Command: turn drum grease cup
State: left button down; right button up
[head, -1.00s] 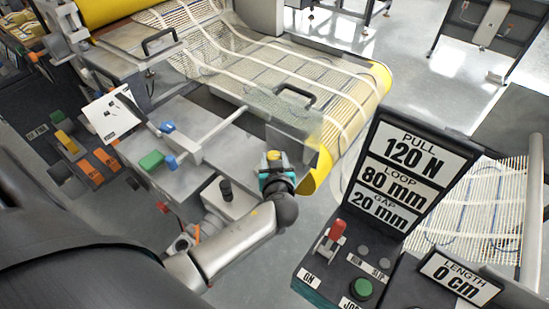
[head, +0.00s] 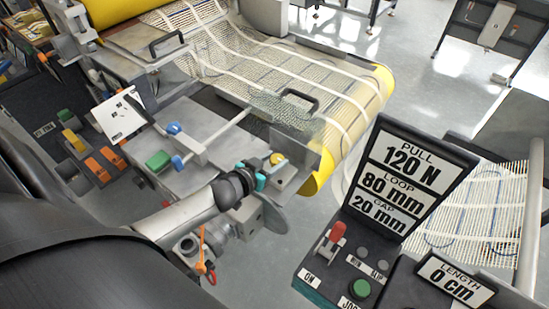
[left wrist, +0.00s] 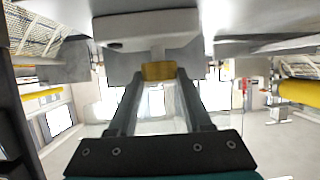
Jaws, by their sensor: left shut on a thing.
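The grease cup is a small yellow cap (head: 277,158) at the front right corner of the grey machine bed, near the yellow-edged roller. In the left wrist view the brass-coloured cup (left wrist: 158,71) sits between my fingertips, on a pale stem below a light grey block (left wrist: 150,28). My left gripper (head: 268,170) is shut on the cup, coming at it from the left and front. It also shows in the left wrist view (left wrist: 160,78), with a finger on each side of the cup. My right gripper is not in view.
A control panel (head: 385,225) with a red lever (head: 337,231) and green button stands to the right. Pale mesh (head: 300,85) runs over the roller (head: 325,165).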

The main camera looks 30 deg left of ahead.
pick_arm(q)
jog(key=shift+m+h, duration=0.3)
jog(key=shift+h, duration=0.1)
jog(key=shift+c, duration=1.6)
grip_release()
jog(key=shift+s, duration=0.1)
jog(key=p+v, duration=0.2)
jog(key=v, duration=1.3)
jog(key=shift+d, duration=0.1)
